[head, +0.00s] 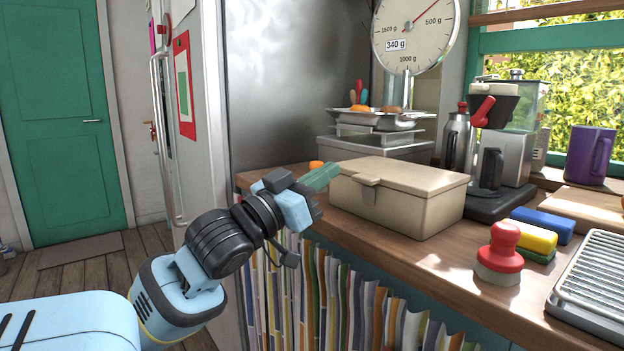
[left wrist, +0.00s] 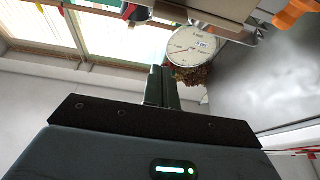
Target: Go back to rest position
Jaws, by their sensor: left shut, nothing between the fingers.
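My left gripper (head: 322,178) comes in from the left in the head view, on a blue and black arm. Its green fingers are shut with nothing between them. The fingertips are at the left end of a closed beige box (head: 412,197) on the wooden counter (head: 375,236); I cannot tell whether they touch it. In the left wrist view the shut fingers (left wrist: 161,88) point up the picture. My right gripper is in neither view.
A striped curtain (head: 340,300) hangs below the counter. A scale (head: 414,35), a coffee machine (head: 505,150), a purple mug (head: 588,155), a red-knobbed item (head: 500,256), sponges (head: 535,237) and a dish rack (head: 597,280) stand on or behind the counter. Open floor lies left, by a green door (head: 62,120).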

